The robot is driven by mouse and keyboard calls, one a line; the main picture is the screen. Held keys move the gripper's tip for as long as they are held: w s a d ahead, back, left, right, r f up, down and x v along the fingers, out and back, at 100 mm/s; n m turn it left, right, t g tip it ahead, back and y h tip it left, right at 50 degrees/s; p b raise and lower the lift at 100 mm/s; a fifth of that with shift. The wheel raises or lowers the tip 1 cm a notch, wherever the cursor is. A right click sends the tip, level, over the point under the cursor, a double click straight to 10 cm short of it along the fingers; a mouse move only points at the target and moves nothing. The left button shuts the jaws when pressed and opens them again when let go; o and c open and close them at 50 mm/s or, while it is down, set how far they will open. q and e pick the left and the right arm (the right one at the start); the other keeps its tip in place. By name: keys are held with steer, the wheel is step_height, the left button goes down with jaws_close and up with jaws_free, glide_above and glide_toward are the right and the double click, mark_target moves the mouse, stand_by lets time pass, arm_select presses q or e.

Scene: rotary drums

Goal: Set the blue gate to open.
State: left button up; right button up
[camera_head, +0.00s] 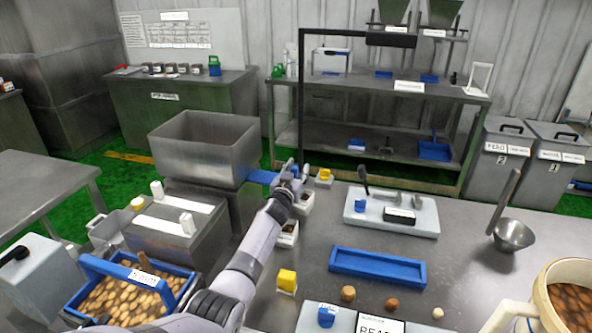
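A flat blue piece (262,177), which looks like the blue gate, sticks out at the lower right side of the open metal hopper (205,150). My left gripper (292,172) is at the right end of this blue piece, with my arm reaching up from the bottom. The gripper hides that end, and I cannot tell whether it touches it. The fingers are small and seen from behind, so their opening is unclear. My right gripper is not in view.
Small boxes with yellow blocks (287,280) stand right of my arm. A blue tray (377,267) and a grey board with a scoop (391,213) lie on the table. A blue-rimmed crate of round brown pieces (127,296) is at lower left.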

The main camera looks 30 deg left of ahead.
arm_select(q)
steer(key=shift+o, duration=0.4)
steer(key=shift+a, duration=0.15)
steer(key=shift+a+r, duration=0.1)
steer(key=shift+r, duration=0.5)
step_height(320, 180, up, 9)
steer(key=shift+f, duration=0.1)
steer(key=shift+d+f, duration=0.1)
steer(key=shift+d, duration=0.1)
